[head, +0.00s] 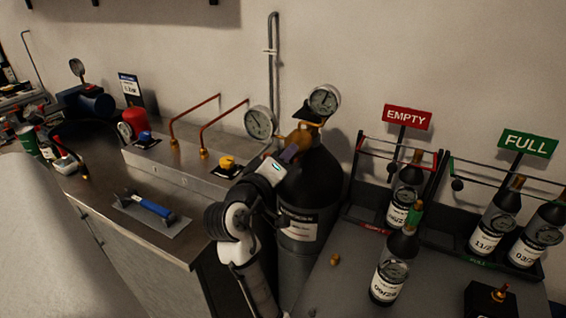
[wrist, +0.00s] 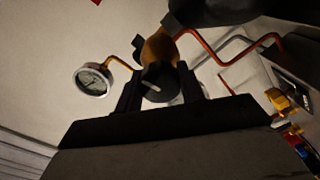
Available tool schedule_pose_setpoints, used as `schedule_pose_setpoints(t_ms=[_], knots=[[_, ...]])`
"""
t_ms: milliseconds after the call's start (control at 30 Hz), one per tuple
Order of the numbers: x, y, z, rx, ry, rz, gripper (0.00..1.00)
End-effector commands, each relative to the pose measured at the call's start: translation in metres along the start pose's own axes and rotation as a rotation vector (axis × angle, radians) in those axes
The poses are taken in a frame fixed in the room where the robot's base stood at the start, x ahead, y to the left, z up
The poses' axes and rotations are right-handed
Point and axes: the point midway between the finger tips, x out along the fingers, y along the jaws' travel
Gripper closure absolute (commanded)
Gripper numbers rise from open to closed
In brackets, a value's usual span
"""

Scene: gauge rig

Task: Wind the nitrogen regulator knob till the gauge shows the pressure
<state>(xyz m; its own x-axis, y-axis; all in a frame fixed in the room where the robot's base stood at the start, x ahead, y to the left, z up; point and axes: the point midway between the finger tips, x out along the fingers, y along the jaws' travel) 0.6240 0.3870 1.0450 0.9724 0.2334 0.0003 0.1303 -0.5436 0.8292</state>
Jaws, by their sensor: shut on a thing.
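The nitrogen regulator is a brass body (head: 304,134) on top of a dark gas cylinder (head: 316,180) with a white label. Two round white-faced gauges sit on it, a left gauge (head: 259,122) and an upper right gauge (head: 324,101). My gripper (head: 288,152) reaches the regulator from the front left. In the wrist view my gripper (wrist: 160,90) has its two dark fingers on either side of the black round knob (wrist: 157,84), shut on it. A pale mark shows on the knob face. One gauge (wrist: 93,80) shows at left there; its reading is too small to tell.
A metal bench (head: 180,185) with red pipes (head: 222,112) and a yellow valve knob (head: 227,162) stands left of the cylinder. At right, small labelled bottles (head: 390,268) and racks with EMPTY (head: 407,118) and FULL (head: 527,144) signs stand on a grey table.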

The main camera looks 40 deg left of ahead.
Motion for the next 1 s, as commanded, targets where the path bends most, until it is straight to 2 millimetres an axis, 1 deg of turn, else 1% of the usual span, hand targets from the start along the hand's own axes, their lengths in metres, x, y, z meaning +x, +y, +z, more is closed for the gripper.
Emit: schedule_pose_setpoints(t_ms=[200, 400, 933, 967, 1000], knots=[[-0.0003, -0.0013, 0.0006, 0.117, 0.000, -0.001, 0.84], [-0.0003, -0.0010, 0.0004, 0.173, 0.000, -0.001, 0.84], [-0.0002, -0.0009, 0.0003, 0.193, -0.001, -0.002, 0.84], [-0.0002, -0.0009, 0.0003, 0.193, -0.001, -0.002, 0.57], [-0.0002, -0.0008, 0.0003, 0.192, -0.001, -0.002, 0.52]])
